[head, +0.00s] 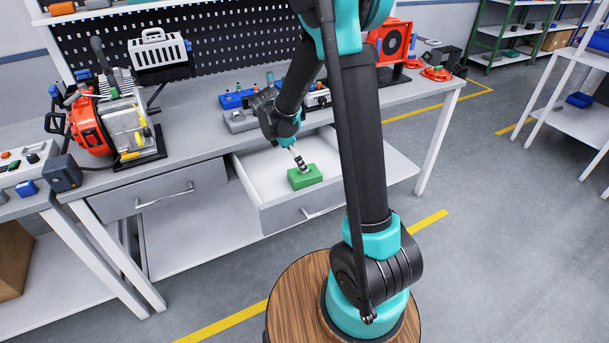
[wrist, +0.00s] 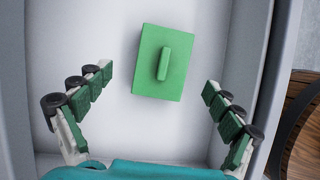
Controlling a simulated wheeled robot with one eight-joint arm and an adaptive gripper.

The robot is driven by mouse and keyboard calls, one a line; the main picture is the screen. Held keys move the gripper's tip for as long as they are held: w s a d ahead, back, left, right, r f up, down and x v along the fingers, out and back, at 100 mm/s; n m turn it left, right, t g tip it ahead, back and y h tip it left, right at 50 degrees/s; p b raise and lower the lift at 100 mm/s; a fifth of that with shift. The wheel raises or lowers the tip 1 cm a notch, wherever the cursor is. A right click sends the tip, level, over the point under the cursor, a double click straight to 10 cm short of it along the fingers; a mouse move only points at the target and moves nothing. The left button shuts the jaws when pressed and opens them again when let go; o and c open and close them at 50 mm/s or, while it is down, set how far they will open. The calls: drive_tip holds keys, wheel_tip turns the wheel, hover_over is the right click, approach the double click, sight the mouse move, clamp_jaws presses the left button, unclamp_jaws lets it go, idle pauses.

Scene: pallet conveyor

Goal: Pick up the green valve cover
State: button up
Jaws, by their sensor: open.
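The green valve cover (head: 306,178) is a flat rectangular plate with a raised bar on top. It lies in the open drawer (head: 268,213) of the workbench. In the wrist view the valve cover (wrist: 175,50) rests on the white drawer floor, turned slightly, beyond the fingertips. My gripper (head: 300,164) is in the drawer area, close to the cover in the head view. In the wrist view my gripper (wrist: 157,78) is open, with its green-padded fingers wide apart on either side and nothing between them. No contact with the cover shows.
A closed drawer (head: 165,197) is to the left. On the bench are an orange engine (head: 95,122), a blue tray (head: 235,99) and an orange machine (head: 390,43). My arm hides part of the bench.

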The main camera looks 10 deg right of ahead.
drive_tip(key=shift+s+x, duration=0.1)
drive_tip(key=shift+x, duration=1.25)
drive_tip(key=shift+s+x, duration=0.15)
drive_tip(key=shift+x, duration=1.2)
drive_tip(key=shift+d, duration=0.2)
drive_tip(key=c, duration=1.4)
